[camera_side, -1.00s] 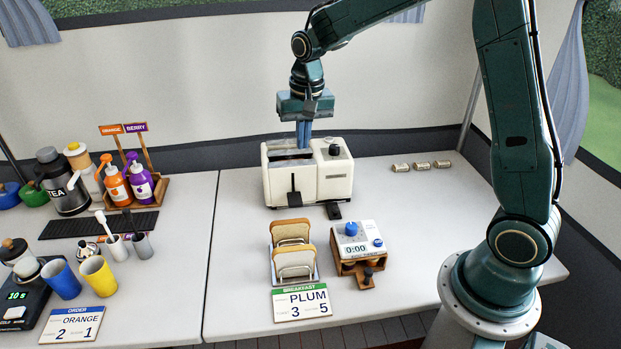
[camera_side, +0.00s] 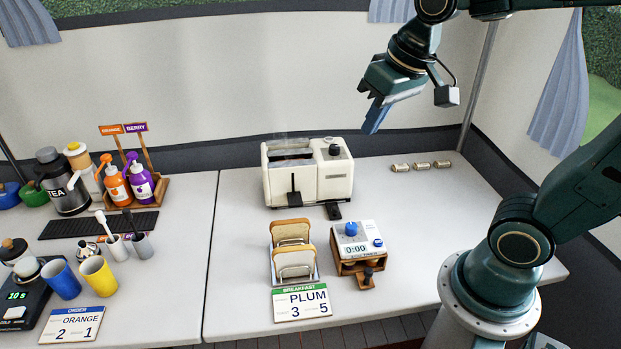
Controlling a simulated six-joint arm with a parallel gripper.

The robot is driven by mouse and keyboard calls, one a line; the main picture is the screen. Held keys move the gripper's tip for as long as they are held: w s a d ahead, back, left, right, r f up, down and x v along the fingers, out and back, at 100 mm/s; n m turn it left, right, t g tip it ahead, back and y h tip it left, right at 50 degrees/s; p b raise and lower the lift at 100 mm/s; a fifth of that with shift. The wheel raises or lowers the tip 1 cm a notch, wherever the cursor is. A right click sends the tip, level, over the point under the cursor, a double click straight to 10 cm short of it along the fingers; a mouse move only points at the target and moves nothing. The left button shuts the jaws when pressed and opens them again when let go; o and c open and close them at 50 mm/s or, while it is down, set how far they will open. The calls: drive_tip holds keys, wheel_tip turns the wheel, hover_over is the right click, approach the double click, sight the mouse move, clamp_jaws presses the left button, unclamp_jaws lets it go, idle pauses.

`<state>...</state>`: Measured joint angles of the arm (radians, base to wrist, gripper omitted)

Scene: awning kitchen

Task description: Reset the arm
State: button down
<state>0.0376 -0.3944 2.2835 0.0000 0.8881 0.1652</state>
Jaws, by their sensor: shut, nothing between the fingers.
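My gripper (camera_side: 372,128) is shut and empty. It hangs in the air to the upper right of the cream toaster (camera_side: 335,180), clear of it and tilted down to the left. My arm's upper part runs along the top right of the picture and is partly cut off by the edge.
Bottles, cups and an order card (camera_side: 72,325) fill the left table. Several small tan blocks (camera_side: 421,166) lie at right. The right tabletop is mostly clear.

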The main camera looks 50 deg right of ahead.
drive_tip(key=s+n+t, duration=0.1)
drive_tip(key=s+n, duration=0.1)
drive_tip(key=s, duration=0.5)
drive_tip(key=shift+a+f, duration=0.15)
drive_tip(key=shift+a, duration=0.3)
drive_tip(key=c, duration=2.1)
unclamp_jaws()
drive_tip(key=shift+s+f, duration=0.25)
drive_tip(key=shift+s, duration=0.5)
